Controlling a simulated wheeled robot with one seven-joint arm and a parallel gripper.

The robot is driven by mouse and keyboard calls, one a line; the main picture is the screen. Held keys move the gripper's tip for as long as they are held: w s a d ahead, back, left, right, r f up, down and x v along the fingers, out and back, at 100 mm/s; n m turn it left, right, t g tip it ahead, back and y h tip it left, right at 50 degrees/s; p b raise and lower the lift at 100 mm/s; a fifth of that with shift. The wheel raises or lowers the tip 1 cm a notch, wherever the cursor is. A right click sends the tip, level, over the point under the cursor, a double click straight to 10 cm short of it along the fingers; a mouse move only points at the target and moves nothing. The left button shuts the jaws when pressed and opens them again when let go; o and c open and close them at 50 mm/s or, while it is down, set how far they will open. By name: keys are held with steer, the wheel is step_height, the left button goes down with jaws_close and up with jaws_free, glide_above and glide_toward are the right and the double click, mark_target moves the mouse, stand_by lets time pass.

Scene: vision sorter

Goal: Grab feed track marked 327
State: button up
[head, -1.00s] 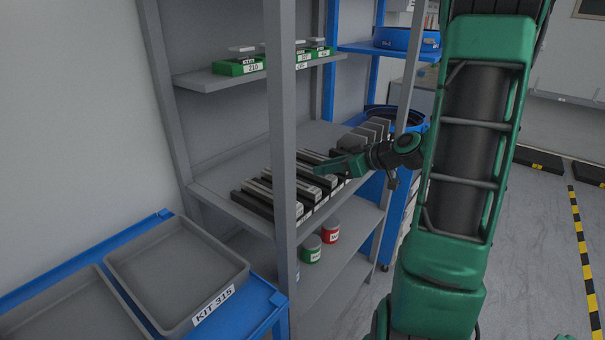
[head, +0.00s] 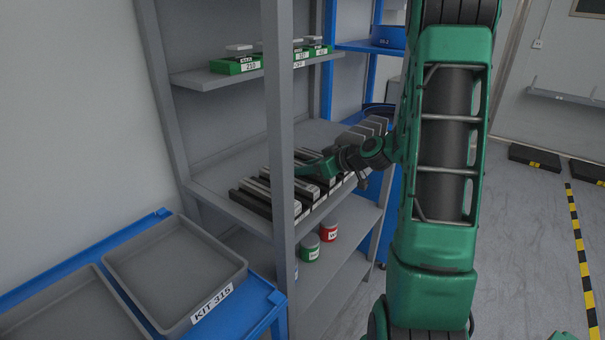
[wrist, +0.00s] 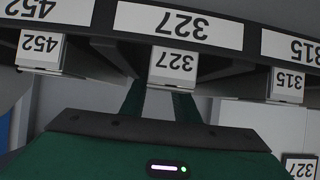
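Several dark feed tracks (head: 255,198) lie side by side on the middle shelf in the head view; their numbers are too small to read there. In the wrist view, upside down, the end of the feed track marked 327 (wrist: 173,66) shows at the centre, by a shelf label reading 327. My gripper (head: 308,169) is over the tracks in the head view. In the wrist view my gripper (wrist: 159,104) has its two fingers apart, in line with the 327 track end. Whether they touch the track cannot be told.
Tracks marked 452 (wrist: 40,48) and 315 (wrist: 288,84) flank it. A grey shelf post (head: 281,150) stands in front of the tracks. Cans (head: 329,232) stand on the shelf below. A grey tray marked KIT 315 (head: 213,309) sits on a blue table at lower left.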

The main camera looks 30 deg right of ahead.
jaws_close()
steer(key=shift+r, duration=0.1)
